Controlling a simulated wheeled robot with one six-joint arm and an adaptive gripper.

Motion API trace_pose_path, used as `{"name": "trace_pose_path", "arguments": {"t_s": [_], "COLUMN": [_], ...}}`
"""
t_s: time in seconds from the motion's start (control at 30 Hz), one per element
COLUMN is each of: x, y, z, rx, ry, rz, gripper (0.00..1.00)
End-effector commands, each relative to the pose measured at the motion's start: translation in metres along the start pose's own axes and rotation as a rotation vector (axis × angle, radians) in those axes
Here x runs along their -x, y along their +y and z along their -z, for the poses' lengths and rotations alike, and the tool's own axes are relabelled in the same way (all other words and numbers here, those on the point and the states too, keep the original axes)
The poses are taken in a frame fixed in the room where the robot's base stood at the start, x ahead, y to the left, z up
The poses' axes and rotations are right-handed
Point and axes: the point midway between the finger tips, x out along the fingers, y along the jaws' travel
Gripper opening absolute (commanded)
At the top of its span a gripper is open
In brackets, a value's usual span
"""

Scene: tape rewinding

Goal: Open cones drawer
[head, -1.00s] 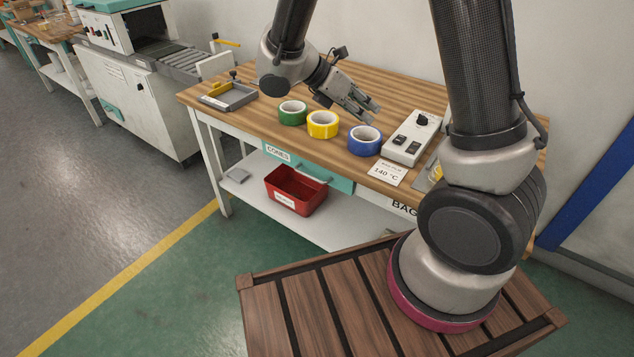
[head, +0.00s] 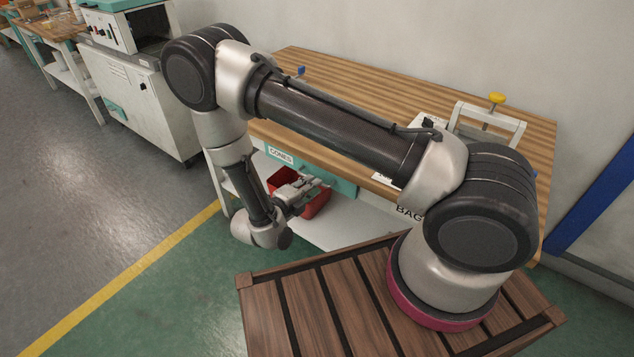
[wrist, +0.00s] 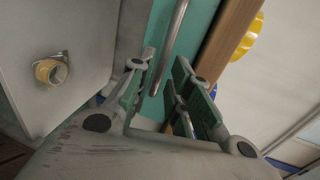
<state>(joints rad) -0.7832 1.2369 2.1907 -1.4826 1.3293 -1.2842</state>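The cones drawer has a teal front (head: 342,186) with a white "CONES" label (head: 281,156), under the wooden tabletop. It looks closed. My gripper (head: 312,184) is low in front of the drawer in the head view, where it hides the handle. In the wrist view the silver bar handle (wrist: 176,40) runs along the teal front. My gripper (wrist: 164,62) is open there, its two fingers apart, with the near end of the handle at the gap between the fingertips. I cannot tell whether it touches.
A red bin (head: 318,206) stands on the white lower shelf (head: 340,232), just behind my gripper. The wooden tabletop (head: 500,122) carries a white frame with a yellow knob (head: 496,98). A tape roll (wrist: 48,70) shows in the wrist view. My arm hides much of the tabletop.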

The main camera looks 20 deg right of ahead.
Motion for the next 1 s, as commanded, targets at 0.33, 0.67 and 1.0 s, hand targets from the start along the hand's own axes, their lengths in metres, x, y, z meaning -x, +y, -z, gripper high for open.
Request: {"name": "trace_pose_path", "arguments": {"t_s": [0.33,0.67,1.0], "x": [-0.035,-0.035,-0.033], "y": [0.000,0.000,0.001], "z": [0.001,0.000,0.000], "rx": [-0.001,-0.002,-0.002], "ry": [0.002,0.002,0.001], "rz": [0.000,-0.001,-0.001], "gripper": [0.19,0.00,0.00]}}
